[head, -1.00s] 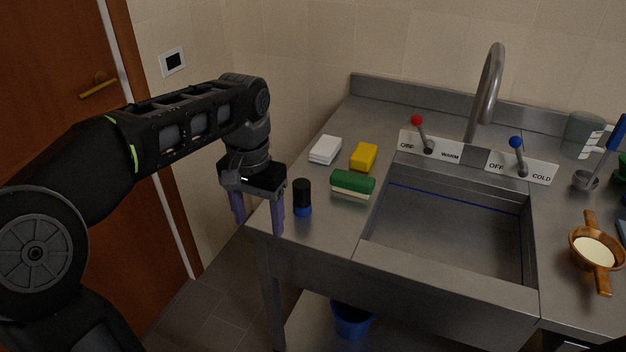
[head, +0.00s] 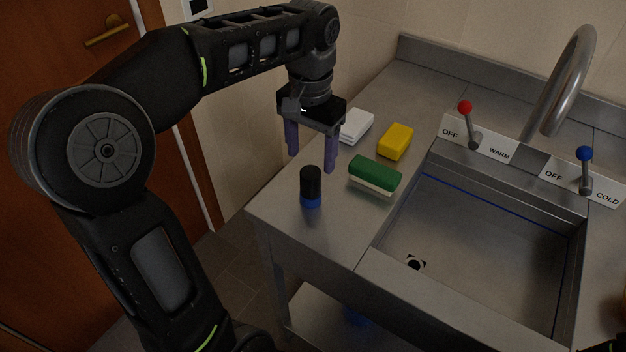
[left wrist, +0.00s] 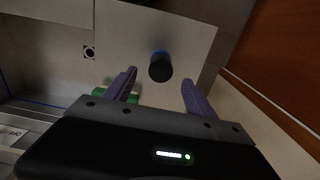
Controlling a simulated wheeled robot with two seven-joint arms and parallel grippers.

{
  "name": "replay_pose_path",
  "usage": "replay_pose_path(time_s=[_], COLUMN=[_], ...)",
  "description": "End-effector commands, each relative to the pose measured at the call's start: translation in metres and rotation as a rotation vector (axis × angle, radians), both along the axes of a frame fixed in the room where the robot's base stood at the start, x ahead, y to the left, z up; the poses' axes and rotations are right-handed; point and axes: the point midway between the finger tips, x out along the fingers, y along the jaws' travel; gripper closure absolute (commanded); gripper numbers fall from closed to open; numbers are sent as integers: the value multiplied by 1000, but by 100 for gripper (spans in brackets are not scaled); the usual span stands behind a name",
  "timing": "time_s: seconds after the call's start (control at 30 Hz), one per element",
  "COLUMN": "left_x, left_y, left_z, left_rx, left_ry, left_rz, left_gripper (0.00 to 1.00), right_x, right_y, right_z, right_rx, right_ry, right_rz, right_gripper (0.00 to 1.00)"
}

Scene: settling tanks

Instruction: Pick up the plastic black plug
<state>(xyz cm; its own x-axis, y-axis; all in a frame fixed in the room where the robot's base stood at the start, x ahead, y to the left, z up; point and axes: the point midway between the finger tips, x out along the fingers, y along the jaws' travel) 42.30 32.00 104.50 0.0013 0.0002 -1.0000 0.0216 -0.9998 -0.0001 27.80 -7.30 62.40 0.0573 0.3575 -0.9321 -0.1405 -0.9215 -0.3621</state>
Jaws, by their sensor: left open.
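The black plug (head: 311,182), an upright black cylinder with a blue lower part, stands on the steel counter (head: 285,205) near its left front corner. It also shows in the left wrist view (left wrist: 160,69), seen from above, between the fingertip directions. My left gripper (head: 311,163) is open and empty, its two purple fingers pointing down. It hangs above and slightly behind the plug, apart from it; the wrist view shows both fingers (left wrist: 160,77) spread on either side of the plug's line.
A green and cream sponge (head: 375,176) lies right of the plug. A yellow sponge (head: 395,141) and white block (head: 356,126) lie behind. The sink basin (head: 480,250) with its drain (head: 415,262) is to the right, below the tap (head: 570,80). The counter's left edge is close.

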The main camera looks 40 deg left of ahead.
Motion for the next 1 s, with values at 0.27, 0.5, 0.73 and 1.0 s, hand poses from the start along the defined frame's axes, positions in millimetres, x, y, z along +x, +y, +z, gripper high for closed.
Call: replay_pose_path(time_s=[0.27, 0.5, 0.73, 1.0], left_x=[-1, 0, -1, -2], left_y=[0, 0, 1, 1], left_z=[-24, -26, -38, -75], left_rx=[0, 0, 0, -1], left_ry=[2, 1, 4, 4], left_rz=[1, 0, 0, 0], left_gripper=[36, 36, 36, 36], right_x=[0, 0, 0, 0], right_y=[0, 0, 0, 0], right_z=[1, 0, 4, 9], right_rx=[0, 0, 0, 0], right_ry=[-1, -1, -1, 0], right_rz=[0, 0, 0, 0], right_gripper=[64, 64, 64, 64])
